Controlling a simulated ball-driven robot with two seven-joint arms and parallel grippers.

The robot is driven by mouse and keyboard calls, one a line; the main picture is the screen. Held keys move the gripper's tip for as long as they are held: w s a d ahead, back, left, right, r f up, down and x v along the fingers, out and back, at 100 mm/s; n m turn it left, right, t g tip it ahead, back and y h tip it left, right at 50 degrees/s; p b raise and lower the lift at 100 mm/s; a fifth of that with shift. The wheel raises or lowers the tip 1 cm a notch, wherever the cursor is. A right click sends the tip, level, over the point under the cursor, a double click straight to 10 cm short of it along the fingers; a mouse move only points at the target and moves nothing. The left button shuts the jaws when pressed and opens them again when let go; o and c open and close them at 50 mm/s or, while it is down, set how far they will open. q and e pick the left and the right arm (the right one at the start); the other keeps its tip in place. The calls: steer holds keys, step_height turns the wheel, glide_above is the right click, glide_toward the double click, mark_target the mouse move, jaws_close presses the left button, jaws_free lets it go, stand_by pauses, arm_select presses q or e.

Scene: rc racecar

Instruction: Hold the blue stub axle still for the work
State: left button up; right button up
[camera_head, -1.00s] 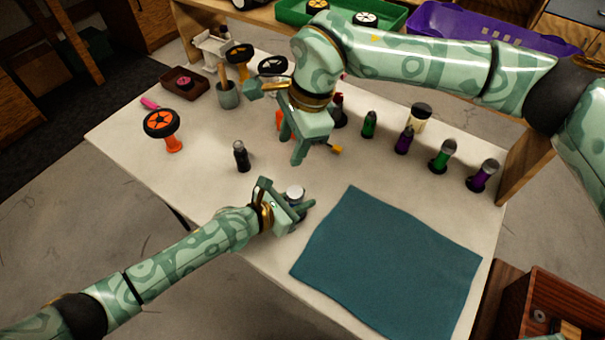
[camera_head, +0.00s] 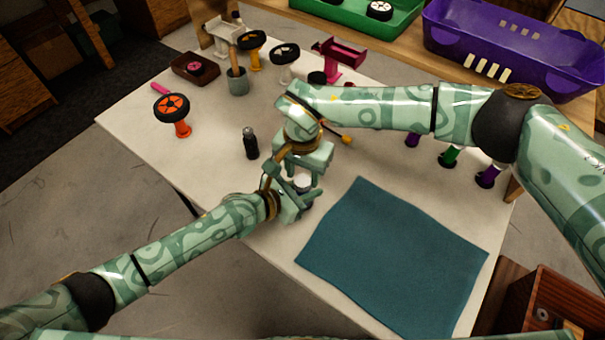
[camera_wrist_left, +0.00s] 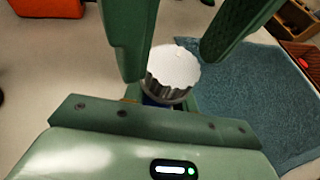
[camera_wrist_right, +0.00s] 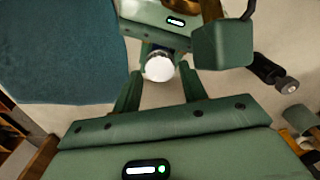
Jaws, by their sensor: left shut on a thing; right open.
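The blue stub axle (camera_wrist_left: 155,101) shows only as a small blue patch in the left wrist view. A ribbed silver piece with a white round top (camera_wrist_left: 172,68) sits above it; that top also shows in the right wrist view (camera_wrist_right: 159,67). My left gripper (camera_head: 298,206) is shut around the axle, near the table's front edge, hiding most of it. My right gripper (camera_head: 300,181) is open above the left one. Its two fingers stand apart on either side of the white top, and I see no grip on it.
A teal mat (camera_head: 395,255) lies just right of the grippers. A dark bottle (camera_head: 250,143) stands to their left, and an orange-based wheel (camera_head: 173,112) farther left. A purple bin (camera_head: 510,45) is at the back.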

steer(key=shift+f, duration=0.75)
steer(key=c, duration=0.7)
steer(key=m, duration=0.6)
steer(key=shift+r, duration=0.1)
steer(key=m, duration=0.6)
steer(key=shift+m, duration=0.4)
